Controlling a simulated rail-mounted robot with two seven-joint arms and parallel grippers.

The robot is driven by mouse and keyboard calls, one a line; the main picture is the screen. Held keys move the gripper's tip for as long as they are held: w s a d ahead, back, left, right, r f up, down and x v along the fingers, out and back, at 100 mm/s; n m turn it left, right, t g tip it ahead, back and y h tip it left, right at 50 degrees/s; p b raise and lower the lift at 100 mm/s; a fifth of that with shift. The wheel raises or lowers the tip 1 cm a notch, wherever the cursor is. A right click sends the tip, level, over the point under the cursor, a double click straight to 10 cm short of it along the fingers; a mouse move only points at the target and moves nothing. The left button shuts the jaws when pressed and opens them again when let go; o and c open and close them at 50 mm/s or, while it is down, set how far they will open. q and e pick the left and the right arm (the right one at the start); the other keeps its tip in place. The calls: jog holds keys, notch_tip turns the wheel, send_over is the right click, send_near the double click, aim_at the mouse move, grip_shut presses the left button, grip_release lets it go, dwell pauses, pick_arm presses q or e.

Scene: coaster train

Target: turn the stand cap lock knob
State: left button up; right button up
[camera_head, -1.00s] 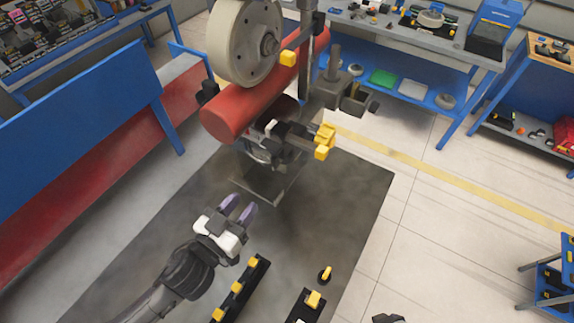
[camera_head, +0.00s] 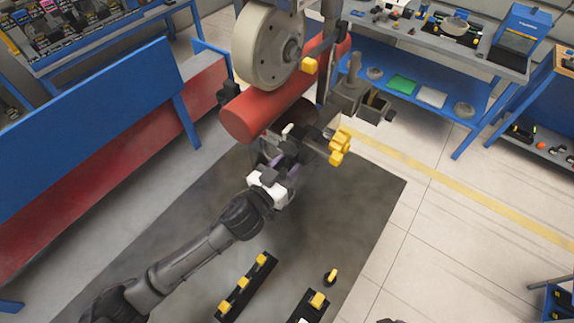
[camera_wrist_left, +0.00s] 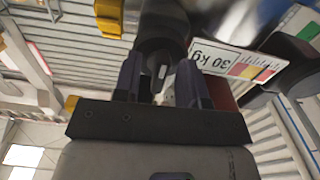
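My left gripper (camera_head: 283,166) reaches up to the dark mechanism (camera_head: 268,148) of the stand, below the end of the red cylinder (camera_head: 248,118). In the left wrist view, the gripper's two dark fingers (camera_wrist_left: 160,84) stand apart. A dark rounded part (camera_wrist_left: 162,45), which may be the lock knob, lies just beyond and between the fingertips. I cannot tell whether the fingers touch it. In the head view the fingers and the mechanism partly hide each other. My right gripper is not clearly in view.
Yellow handles (camera_head: 340,146) stick out to the right of the mechanism. A large grey wheel (camera_head: 268,45) stands above the red cylinder. A label reading 30 kg (camera_wrist_left: 234,64) is close to the fingers' right. Black rails with yellow knobs (camera_head: 245,284) lie at the front.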

pick_arm(q)
grip_shut()
dwell(0.4)
jog(key=shift+m, duration=0.3)
jog(key=m+p, duration=0.2)
jog(key=m, duration=0.1)
jog(key=m+p, duration=0.2)
jog(key=m, duration=0.3)
jog(key=shift+a+m, duration=0.1)
jog(key=shift+m, duration=0.2)
jog(key=shift+m+p, duration=1.6)
jog(key=shift+m, duration=3.1)
